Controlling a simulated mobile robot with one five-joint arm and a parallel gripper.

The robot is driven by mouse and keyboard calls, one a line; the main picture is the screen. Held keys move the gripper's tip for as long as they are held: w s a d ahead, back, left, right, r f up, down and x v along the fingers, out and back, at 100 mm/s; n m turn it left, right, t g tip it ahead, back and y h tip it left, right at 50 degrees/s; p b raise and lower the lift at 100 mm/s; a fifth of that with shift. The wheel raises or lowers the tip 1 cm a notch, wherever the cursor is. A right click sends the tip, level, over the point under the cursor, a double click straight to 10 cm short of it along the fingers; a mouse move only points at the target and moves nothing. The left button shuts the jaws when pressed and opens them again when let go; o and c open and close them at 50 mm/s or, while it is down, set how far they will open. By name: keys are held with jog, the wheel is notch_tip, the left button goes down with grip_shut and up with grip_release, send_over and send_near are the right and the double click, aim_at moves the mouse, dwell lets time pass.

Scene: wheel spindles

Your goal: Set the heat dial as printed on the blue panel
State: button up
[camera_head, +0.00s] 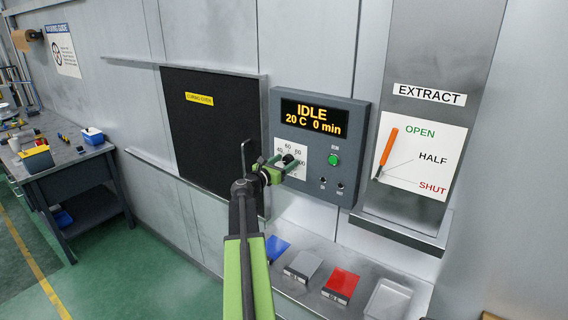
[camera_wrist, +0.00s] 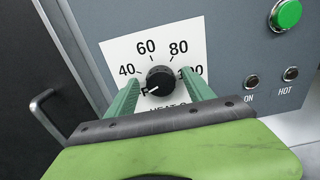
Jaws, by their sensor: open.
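The heat dial (camera_wrist: 160,80) is a black round knob on a white scale plate (camera_wrist: 118,50) marked 40, 60, 80 and 100. Its white mark points to the lower left, below 40, near a partly hidden label. My gripper (camera_wrist: 161,88) is open, with one green finger on each side of the knob; I cannot tell whether they touch it. In the head view my gripper (camera_head: 275,165) stands in front of the scale plate and partly hides it. A blue panel (camera_head: 278,247) lies on the ledge below, partly behind my arm; its print is not readable.
The control box (camera_head: 360,105) shows "IDLE 20 C 0 min" and has a green button (camera_head: 334,160). A dark oven door (camera_head: 215,125) with a handle is at left. Grey (camera_head: 303,265) and red (camera_head: 342,284) panels sit on the ledge. An orange extract lever (camera_head: 388,146) is at right.

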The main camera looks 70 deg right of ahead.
jog(key=shift+c, duration=0.2)
jog(key=shift+a, duration=0.1)
grip_shut()
jog(key=shift+m, duration=0.4)
jog(key=m, duration=0.9)
jog(key=shift+s, duration=0.15)
jog(key=m, duration=0.4)
jog(key=shift+m, duration=0.4)
jog(key=shift+f+m, duration=0.15)
jog(key=shift+m, duration=2.35)
